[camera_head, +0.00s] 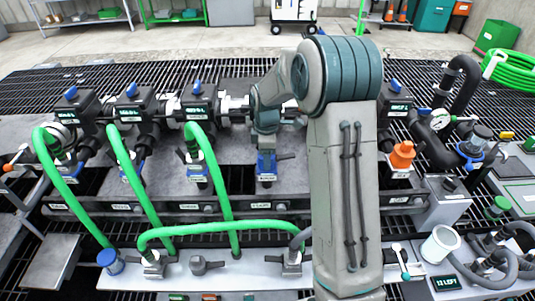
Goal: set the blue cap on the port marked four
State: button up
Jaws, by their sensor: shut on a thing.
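My arm rises in front of the manifold and bends over to the left. My gripper (266,147) points down at the fourth branch from the left. It is shut on the blue cap (266,163), whose blue body shows just below the wrist. The cap is at the front of that branch's port, between the branches with a green hose and the one with an orange cap. I cannot tell whether it touches the port or is seated. The fingertips are small and partly hidden, and the port's marking is too small to read.
Green hoses (215,172) hang from the three left branches. An orange cap (402,154) is on the right branch. Another blue-topped fitting (109,261) stands on the front white plate (225,278). A pressure gauge (440,119) and black pipes stand at right.

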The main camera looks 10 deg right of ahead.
jog(key=o, duration=1.1)
jog(key=shift+r, duration=0.1)
notch_tip(320, 180, up, 13)
jog(key=shift+f+p, duration=0.1)
jog(key=shift+p, duration=0.65)
jog(key=shift+r, duration=0.45)
